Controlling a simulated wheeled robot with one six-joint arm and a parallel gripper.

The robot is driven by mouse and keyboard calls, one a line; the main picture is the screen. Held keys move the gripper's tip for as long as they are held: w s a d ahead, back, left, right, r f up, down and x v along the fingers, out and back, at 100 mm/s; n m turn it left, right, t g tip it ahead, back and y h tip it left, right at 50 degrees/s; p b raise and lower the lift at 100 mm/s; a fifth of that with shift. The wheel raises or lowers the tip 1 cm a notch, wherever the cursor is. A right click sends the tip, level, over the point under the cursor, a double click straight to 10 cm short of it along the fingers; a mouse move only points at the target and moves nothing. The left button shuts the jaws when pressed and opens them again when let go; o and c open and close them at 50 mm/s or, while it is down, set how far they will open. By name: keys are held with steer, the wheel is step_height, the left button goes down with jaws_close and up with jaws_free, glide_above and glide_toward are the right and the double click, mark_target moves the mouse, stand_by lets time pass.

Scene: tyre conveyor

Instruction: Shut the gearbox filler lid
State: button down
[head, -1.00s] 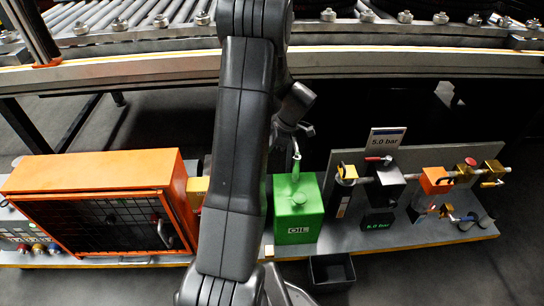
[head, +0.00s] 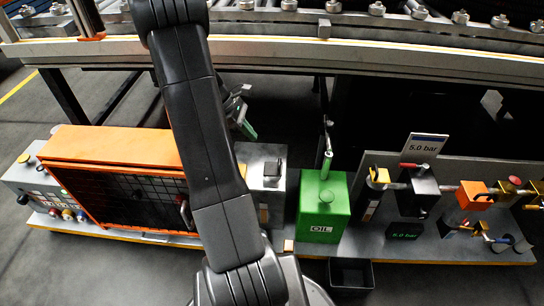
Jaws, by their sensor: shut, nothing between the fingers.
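A grey box (head: 254,190), which looks like the gearbox, stands on the bench just left of the green oil can. A small dark square piece (head: 271,168) on its top looks like the filler lid. I cannot tell from this view whether it is raised or flat. My arm crosses the picture and hides part of the area left of the grey box. My gripper (head: 240,100) shows small behind the arm, above and beyond the grey box, apart from it. It is shut, with nothing seen in it.
The green oil can (head: 322,208) with its upright spout stands close right of the grey box. An orange cage (head: 115,150) stands to the left. A black bin (head: 351,273) sits in front. The conveyor (head: 400,45) runs behind.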

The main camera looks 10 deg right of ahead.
mark_target(279, 162)
steer(key=shift+t+h, duration=0.3)
steer(key=shift+h, duration=0.1)
steer(key=b+x, duration=0.1)
steer(key=x, duration=0.3)
steer(key=b+x, duration=0.2)
steer(key=x, duration=0.1)
steer(key=b+x, duration=0.2)
steer(key=x, duration=0.2)
steer(key=shift+w+a+f, duration=0.1)
steer(key=shift+w+f, duration=0.1)
steer(key=shift+f, duration=0.4)
steer(key=shift+d+f, duration=0.35)
steer(key=shift+s+d+f, duration=0.15)
steer(key=shift+d+f, duration=0.05)
steer(key=shift+f, duration=0.05)
steer(key=shift+r, duration=0.15)
